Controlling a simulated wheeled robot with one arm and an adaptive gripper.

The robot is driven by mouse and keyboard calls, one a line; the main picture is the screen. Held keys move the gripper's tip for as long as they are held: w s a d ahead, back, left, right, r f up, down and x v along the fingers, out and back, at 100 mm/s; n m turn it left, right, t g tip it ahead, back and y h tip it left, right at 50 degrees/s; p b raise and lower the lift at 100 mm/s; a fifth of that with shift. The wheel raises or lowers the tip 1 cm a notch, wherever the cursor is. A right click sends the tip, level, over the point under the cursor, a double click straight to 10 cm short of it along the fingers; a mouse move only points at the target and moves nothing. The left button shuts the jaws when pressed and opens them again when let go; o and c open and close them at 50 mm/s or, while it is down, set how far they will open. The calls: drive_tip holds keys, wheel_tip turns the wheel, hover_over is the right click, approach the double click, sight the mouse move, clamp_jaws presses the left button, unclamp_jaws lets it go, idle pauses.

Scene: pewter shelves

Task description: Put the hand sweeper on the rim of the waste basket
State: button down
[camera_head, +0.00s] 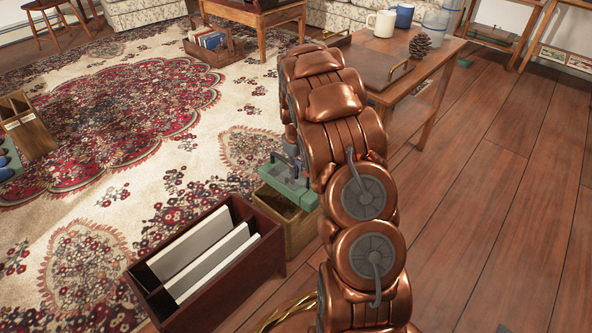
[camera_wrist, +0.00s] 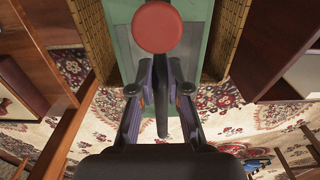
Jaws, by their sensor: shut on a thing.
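The hand sweeper (camera_head: 291,186) has a green body and is over the woven waste basket (camera_head: 300,228), left of my copper arm in the head view. In the wrist view the sweeper (camera_wrist: 205,50) shows its green body, a dark handle bar and a round red knob. My gripper (camera_wrist: 159,92) is shut on the sweeper, its fingers at either side of the dark bar. The basket's woven walls (camera_wrist: 93,38) show left and right of the green body. I cannot tell whether the sweeper touches the rim. My arm hides part of the basket and the gripper in the head view.
A dark wooden box (camera_head: 268,245) with white folders stands close beside the basket. A side table (camera_head: 437,75) with mugs (camera_head: 382,23), a pinecone (camera_head: 420,45) and a tray is behind my arm. A patterned rug (camera_head: 120,120) lies left; bare floor (camera_head: 480,200) is free at right.

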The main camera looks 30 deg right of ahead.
drive_tip(key=c, duration=1.1)
unclamp_jaws()
drive_tip(key=shift+c, duration=0.2)
wheel_tip(320, 180, up, 12)
drive_tip(key=p, duration=0.5)
drive_tip(key=s+a+r+m+g, duration=0.1)
drive_tip(key=s+a+r, duration=0.4)
drive_tip(key=s+a, duration=0.3)
drive_tip(key=s+a+r+g, duration=0.1)
drive_tip(key=s+a+r, duration=0.3)
drive_tip(key=s+a, duration=0.8)
drive_tip(key=s, duration=0.7)
drive_tip(key=s+a+r+m+g, duration=0.1)
drive_tip(key=s+a, duration=0.3)
drive_tip(key=s, duration=0.7)
drive_tip(key=shift+s+a+r+g, duration=0.15)
drive_tip(key=shift+s+r+g, duration=0.15)
drive_tip(key=shift+s, duration=0.05)
